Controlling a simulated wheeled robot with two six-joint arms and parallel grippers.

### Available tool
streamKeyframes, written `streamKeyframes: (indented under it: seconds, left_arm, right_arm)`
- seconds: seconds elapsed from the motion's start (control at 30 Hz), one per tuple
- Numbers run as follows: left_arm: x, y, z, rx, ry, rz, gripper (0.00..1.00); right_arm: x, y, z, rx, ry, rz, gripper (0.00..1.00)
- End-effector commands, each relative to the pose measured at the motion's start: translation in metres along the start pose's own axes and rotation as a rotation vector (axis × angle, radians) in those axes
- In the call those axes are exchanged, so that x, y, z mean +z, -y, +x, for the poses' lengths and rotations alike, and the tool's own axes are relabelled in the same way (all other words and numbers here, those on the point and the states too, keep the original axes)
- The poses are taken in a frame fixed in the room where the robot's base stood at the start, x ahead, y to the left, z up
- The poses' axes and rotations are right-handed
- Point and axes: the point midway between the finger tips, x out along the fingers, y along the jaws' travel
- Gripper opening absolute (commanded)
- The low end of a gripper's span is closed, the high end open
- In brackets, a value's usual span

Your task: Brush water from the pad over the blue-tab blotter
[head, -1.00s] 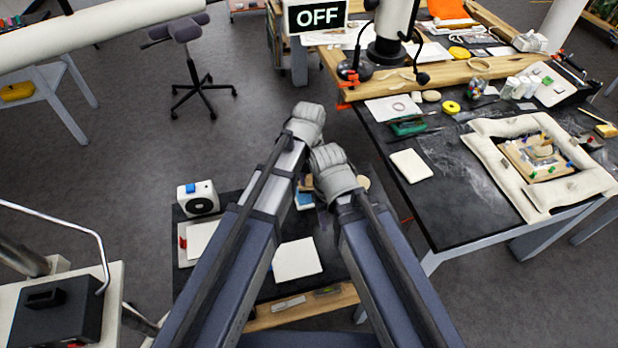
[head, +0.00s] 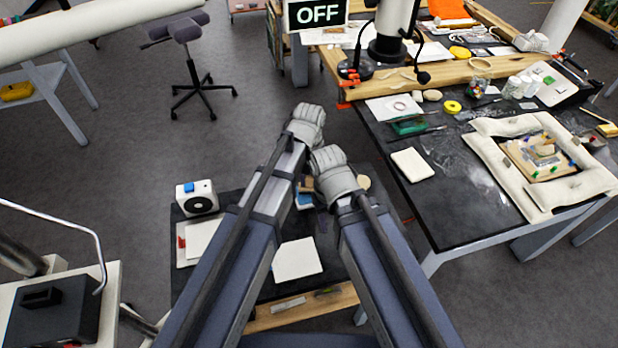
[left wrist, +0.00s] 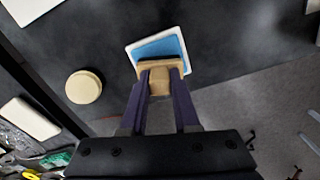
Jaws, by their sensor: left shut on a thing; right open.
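My left gripper (left wrist: 157,82) is shut on a wooden brush (left wrist: 156,68), seen in the left wrist view. The brush overlaps the near edge of a blue pad (left wrist: 160,47) in a white tray; I cannot tell whether they touch. In the head view the pad (head: 304,201) is partly hidden between my arms. My right gripper (head: 334,176) is beside it, open, its fingers mostly hidden. Another white blotter (head: 203,238) at left has a red tab (head: 182,241).
A white box with a blue button (head: 198,198) stands at the back left of the low dark table (head: 235,290). A round beige disc (left wrist: 84,87) lies beside the pad. The large bench (head: 455,215) at right holds a cushioned frame (head: 545,207) and many tools.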

Motion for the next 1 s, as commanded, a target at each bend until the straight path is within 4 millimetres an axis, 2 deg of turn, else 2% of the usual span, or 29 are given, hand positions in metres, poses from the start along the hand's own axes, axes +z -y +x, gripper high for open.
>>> streamKeyframes:
  seconds: [1.0]
  left_arm:
    - [0.0000,0.0000,0.0092,0.000,0.000,0.000,0.00]
  right_arm:
    - [-0.0005,0.0008,0.0091,0.000,0.000,0.000,0.50]
